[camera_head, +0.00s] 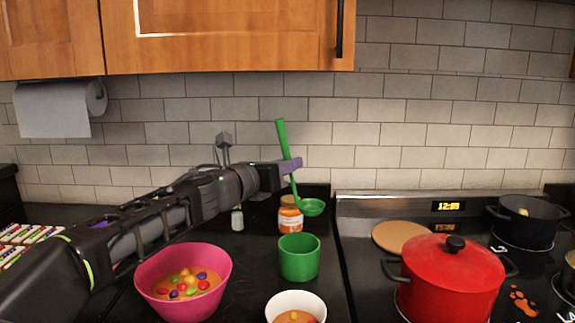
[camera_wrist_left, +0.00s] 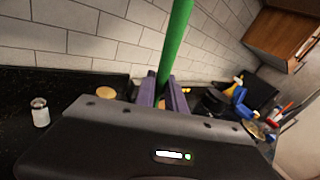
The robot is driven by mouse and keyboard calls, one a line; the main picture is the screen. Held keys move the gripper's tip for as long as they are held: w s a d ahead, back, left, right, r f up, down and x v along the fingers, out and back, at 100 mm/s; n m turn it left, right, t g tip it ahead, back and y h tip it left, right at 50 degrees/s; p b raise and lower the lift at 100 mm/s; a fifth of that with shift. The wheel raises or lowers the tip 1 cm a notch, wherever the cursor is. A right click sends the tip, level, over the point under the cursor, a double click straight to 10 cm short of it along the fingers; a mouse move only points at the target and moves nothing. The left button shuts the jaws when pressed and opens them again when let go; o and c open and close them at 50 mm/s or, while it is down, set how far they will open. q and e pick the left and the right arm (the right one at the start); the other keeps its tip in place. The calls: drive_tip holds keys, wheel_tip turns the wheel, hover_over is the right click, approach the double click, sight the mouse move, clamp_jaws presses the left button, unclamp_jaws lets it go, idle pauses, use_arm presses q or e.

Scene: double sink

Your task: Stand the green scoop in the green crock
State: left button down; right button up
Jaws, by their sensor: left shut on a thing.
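The green scoop (camera_head: 312,207) is a ladle with a long handle, held in the air with its bowl down and its handle up, slightly tilted. My left gripper (camera_head: 289,164) is shut on the handle, with purple fingers on both sides; in the left wrist view the handle (camera_wrist_left: 174,45) rises between the fingers. The green crock (camera_head: 299,258) stands upright on the dark counter, below and a little in front of the scoop in the picture. Its opening faces up and the scoop is apart from it. My right gripper is not in view.
A pink bowl (camera_head: 184,284) of colourful pieces stands left of the crock, and a white bowl (camera_head: 295,307) in front. An orange-labelled jar (camera_head: 290,216) is behind the crock. A red pot (camera_head: 452,277) sits on the stove at right. Wooden cabinets (camera_head: 225,37) hang above.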

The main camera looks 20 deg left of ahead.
use_arm(q)
wheel_tip(320, 180, down, 12)
drive_tip(key=b, duration=1.1)
drive_tip(key=c, duration=1.3)
unclamp_jaws()
drive_tip(key=shift+v, duration=3.9)
